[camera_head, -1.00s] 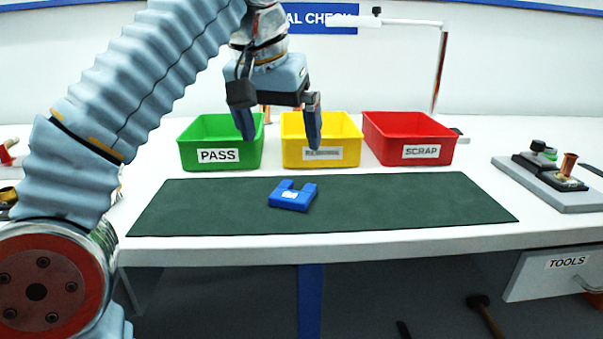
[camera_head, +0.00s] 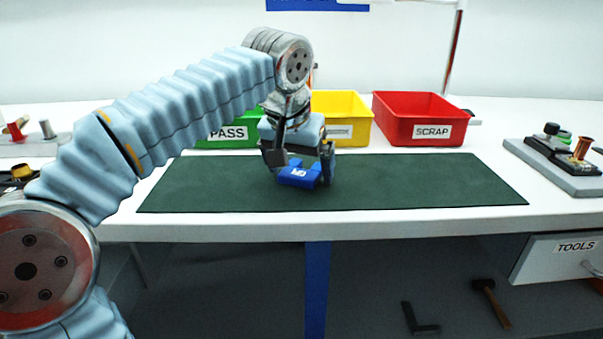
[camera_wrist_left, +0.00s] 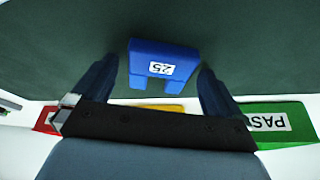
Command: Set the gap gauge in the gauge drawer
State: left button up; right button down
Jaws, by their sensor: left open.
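The gap gauge is a blue U-shaped block (camera_head: 299,178) lying on the dark green mat (camera_head: 420,182). In the left wrist view the blue gauge (camera_wrist_left: 163,62) shows a white label reading 25. My left gripper (camera_head: 300,172) is open and low over the mat at the gauge. In the left wrist view its two fingers (camera_wrist_left: 153,85) stand on either side of the gauge, with a gap to each side. A drawer labelled TOOLS (camera_head: 560,258) shows partly open at the lower right. No drawer labelled for gauges is in view. My right gripper is not in view.
A green PASS bin (camera_head: 228,134), a yellow bin (camera_head: 342,107) and a red SCRAP bin (camera_head: 418,106) stand behind the mat. A grey fixture (camera_head: 560,170) is at the right. A hammer (camera_head: 490,300) lies below the table. The mat's right half is clear.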

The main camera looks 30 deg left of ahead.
pick_arm(q)
jog(key=c, duration=1.2)
jog(key=shift+c, duration=0.9)
jog(key=shift+r, duration=0.15)
